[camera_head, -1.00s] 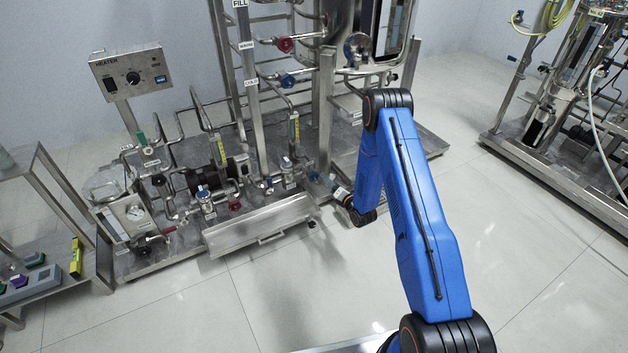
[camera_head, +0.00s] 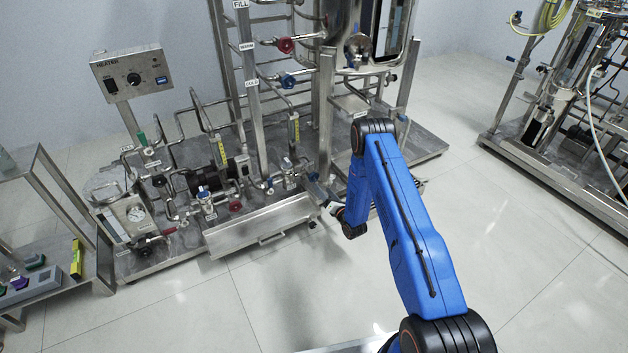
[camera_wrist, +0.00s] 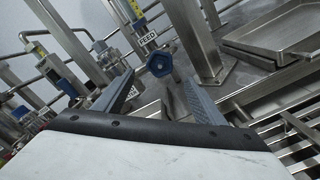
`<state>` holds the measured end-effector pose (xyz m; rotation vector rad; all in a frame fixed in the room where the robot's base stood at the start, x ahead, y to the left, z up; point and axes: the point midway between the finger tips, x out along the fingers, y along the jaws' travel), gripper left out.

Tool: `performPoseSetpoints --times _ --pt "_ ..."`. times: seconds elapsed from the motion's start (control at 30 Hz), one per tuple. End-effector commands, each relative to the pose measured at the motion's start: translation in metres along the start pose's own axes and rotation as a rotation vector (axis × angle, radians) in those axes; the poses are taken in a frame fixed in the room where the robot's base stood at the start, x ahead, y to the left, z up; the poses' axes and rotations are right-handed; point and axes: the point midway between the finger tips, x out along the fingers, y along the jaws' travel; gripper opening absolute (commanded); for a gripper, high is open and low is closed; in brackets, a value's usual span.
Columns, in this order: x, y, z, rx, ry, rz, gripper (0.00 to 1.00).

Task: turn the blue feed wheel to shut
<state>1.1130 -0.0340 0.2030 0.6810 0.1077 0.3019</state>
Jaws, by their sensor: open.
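The blue feed wheel (camera_wrist: 159,64) shows in the wrist view as a small faceted knob on a stem, just below a FEED label (camera_wrist: 147,38). My gripper (camera_wrist: 160,82) is open. In the wrist view its two grey fingers stand left and right of the wheel, which appears between and slightly beyond their tips. I see no contact. In the head view my gripper (camera_head: 325,195) is small beside the skid's right front, and I cannot surely pick out the feed wheel there.
Steel pipes and posts of the skid stand close around the wheel. A steel drip tray (camera_head: 262,226) runs along the skid's front. A heater box (camera_head: 132,76) stands at the back left. A second skid (camera_head: 560,130) is at the right. The floor in front is clear.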

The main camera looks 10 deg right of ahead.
Motion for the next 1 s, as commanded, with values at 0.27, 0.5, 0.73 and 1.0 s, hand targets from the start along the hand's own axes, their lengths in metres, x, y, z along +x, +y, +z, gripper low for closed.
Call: performPoseSetpoints --times 0.27,0.5,0.73,1.0 --pt "0.05 0.001 0.0 0.0 -0.001 0.001 0.64" --pt "0.086 0.001 -0.001 0.001 0.0 0.001 0.64" --pt "0.102 0.0 0.0 0.001 0.0 0.0 0.64" --pt "0.103 0.0 0.0 0.001 0.0 -0.001 0.64"
